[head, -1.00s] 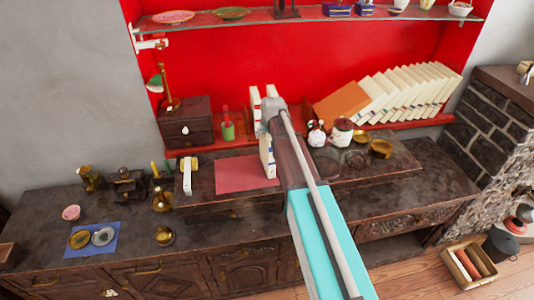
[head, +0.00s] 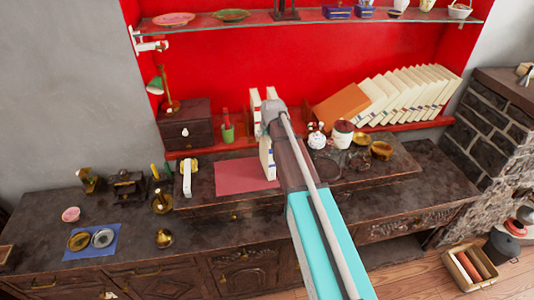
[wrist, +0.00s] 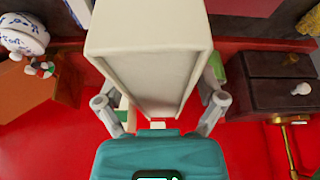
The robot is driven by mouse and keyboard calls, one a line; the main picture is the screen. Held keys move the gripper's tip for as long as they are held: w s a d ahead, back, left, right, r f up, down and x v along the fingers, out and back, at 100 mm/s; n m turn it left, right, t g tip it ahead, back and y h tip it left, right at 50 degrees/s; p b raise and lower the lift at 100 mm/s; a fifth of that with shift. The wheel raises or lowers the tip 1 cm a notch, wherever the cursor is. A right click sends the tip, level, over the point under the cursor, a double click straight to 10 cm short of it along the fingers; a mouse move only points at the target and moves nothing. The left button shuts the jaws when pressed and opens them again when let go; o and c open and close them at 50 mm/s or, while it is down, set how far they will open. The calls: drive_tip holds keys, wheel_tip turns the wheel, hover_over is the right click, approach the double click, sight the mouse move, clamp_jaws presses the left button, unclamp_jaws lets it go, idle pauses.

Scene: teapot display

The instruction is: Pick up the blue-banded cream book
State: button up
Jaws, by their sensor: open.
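A cream book (head: 267,158) stands upright on the dark cabinet at the right edge of the pink mat (head: 245,175). Faint blue marking shows on its spine in the head view. My gripper (head: 268,128) is just above and behind it, and partly hides it. In the wrist view, a large plain cream block, seemingly a book (wrist: 152,60), fills the upper middle. My open gripper (wrist: 160,108) has one finger on each side of it. Gaps show there, and I cannot tell whether either finger touches it. Its blue band is not visible in the wrist view.
Two more cream books (head: 255,101) stand on the red ledge behind my gripper. A dark drawer box (head: 185,125) is left of them. A leaning book row (head: 410,95), a white-and-red jar (head: 342,135) and brass bowls (head: 381,150) stand to the right.

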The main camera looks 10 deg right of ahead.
drive_tip(key=shift+f, duration=0.1)
drive_tip(key=shift+c, duration=0.2)
clamp_jaws()
idle(0.5)
